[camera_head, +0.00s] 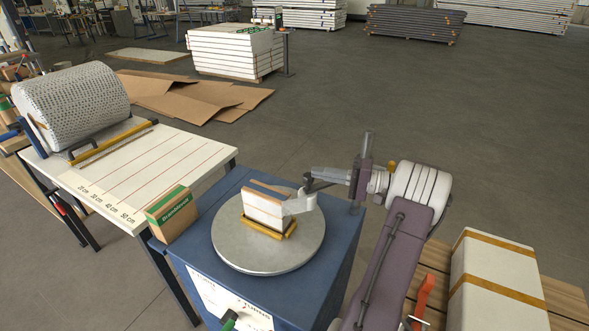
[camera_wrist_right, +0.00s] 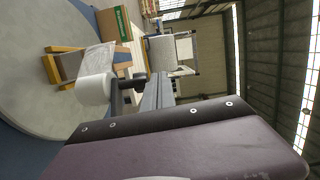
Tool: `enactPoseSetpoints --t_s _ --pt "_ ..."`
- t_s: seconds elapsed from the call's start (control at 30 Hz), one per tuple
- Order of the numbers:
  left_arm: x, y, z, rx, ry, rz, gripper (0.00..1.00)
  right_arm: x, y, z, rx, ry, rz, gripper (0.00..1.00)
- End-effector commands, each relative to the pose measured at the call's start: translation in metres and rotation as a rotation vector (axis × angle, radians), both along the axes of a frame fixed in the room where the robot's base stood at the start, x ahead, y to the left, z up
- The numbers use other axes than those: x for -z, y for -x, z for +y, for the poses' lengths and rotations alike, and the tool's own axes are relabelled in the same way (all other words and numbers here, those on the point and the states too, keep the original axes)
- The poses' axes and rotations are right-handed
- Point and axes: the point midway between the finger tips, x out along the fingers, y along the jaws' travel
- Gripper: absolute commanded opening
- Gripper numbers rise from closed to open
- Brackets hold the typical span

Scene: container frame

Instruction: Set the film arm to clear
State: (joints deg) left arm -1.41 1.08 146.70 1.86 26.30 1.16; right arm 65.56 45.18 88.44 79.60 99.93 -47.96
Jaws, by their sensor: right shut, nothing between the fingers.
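A small block wrapped in pale film sits on a yellow base (camera_head: 268,226) on the round grey turntable (camera_head: 250,258). The film arm's white roll (camera_head: 303,203) stands just right of the block, with a dark bracket (camera_head: 309,186) at its top. Film runs between roll and block. My right gripper (camera_head: 316,175) reaches in from the right, shut and empty, with its tips close to the bracket. In the right wrist view the white roll (camera_wrist_right: 95,88) is just beyond the shut fingers (camera_wrist_right: 148,92); I cannot tell whether they touch. My left gripper is out of view.
The turntable tops a blue cabinet (camera_head: 338,245). A brown carton (camera_head: 172,213) stands at its left edge, beside a white measuring table (camera_head: 155,160) with a bubble-wrap roll (camera_head: 72,100). A white taped box (camera_head: 497,280) is at lower right. Open floor lies behind.

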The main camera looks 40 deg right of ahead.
Motion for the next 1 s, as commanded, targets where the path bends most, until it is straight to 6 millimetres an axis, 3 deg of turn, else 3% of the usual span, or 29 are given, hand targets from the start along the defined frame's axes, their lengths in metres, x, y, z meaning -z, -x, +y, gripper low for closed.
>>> enactPoseSetpoints --t_s 0.1,0.33,0.7,1.0 --pt "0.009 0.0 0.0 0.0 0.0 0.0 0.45 0.024 0.025 -0.035 0.096 -0.036 0.017 0.0" --pt "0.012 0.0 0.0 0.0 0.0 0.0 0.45 0.035 0.05 -0.063 0.182 -0.055 0.023 0.0" --pt "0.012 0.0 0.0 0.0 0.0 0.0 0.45 0.034 0.046 -0.061 0.181 -0.055 0.025 0.0" --pt "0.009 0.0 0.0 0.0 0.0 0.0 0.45 0.034 -0.001 -0.035 0.177 -0.054 0.025 0.0"
